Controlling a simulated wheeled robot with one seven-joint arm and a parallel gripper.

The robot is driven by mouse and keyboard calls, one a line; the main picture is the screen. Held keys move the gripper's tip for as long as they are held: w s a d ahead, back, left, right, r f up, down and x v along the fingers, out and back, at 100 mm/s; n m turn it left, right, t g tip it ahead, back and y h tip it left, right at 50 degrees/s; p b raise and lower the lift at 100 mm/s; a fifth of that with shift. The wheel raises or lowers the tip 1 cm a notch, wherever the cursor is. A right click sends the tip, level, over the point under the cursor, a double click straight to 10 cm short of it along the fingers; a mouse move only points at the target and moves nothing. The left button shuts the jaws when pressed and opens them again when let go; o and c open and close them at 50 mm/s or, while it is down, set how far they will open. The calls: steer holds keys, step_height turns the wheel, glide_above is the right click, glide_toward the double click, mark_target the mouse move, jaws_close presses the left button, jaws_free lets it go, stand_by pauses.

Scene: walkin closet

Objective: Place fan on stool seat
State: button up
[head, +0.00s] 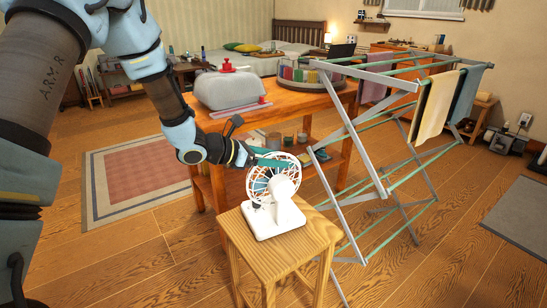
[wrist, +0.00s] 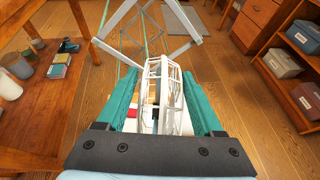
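The white fan (head: 284,187) is upright over the wooden stool seat (head: 238,238), with its square base over the middle of the seat. The base appears to rest there, though full contact is hard to judge. My gripper (head: 272,162) reaches in from the left at the height of the fan's round cage. In the wrist view, the teal fingers of my gripper (wrist: 163,85) stand on both sides of the fan's cage (wrist: 162,75), seen edge-on and close between them. The gripper looks shut on the cage. The stool is mostly hidden from the wrist view.
A folding drying rack (head: 352,150) with hanging cloths stands just right of and behind the stool. A wooden table (head: 318,100) with a grey case (head: 228,90) is behind. A rug (head: 135,180) lies at left. Open floor (head: 140,270) lies left of the stool.

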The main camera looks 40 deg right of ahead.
steer(key=o, duration=0.4)
steer(key=shift+c, duration=0.2)
steer(key=shift+r, duration=0.15)
steer(key=b+v, duration=0.1)
steer(key=v, duration=1.1)
steer(key=a+m+t+y, duration=0.2)
steer(key=a+m+y, duration=0.4)
steer(key=a, duration=1.3)
steer(key=s+a+f+m+t+y, duration=0.1)
steer(key=a+m+y, duration=0.5)
steer(key=a, duration=1.3)
steer(key=m+t, duration=0.1)
steer(key=m, duration=0.3)
steer(key=shift+s+a+f+m+t+y, duration=0.25)
steer(key=shift+a+m+t+y, duration=0.05)
steer(key=shift+y, duration=0.1)
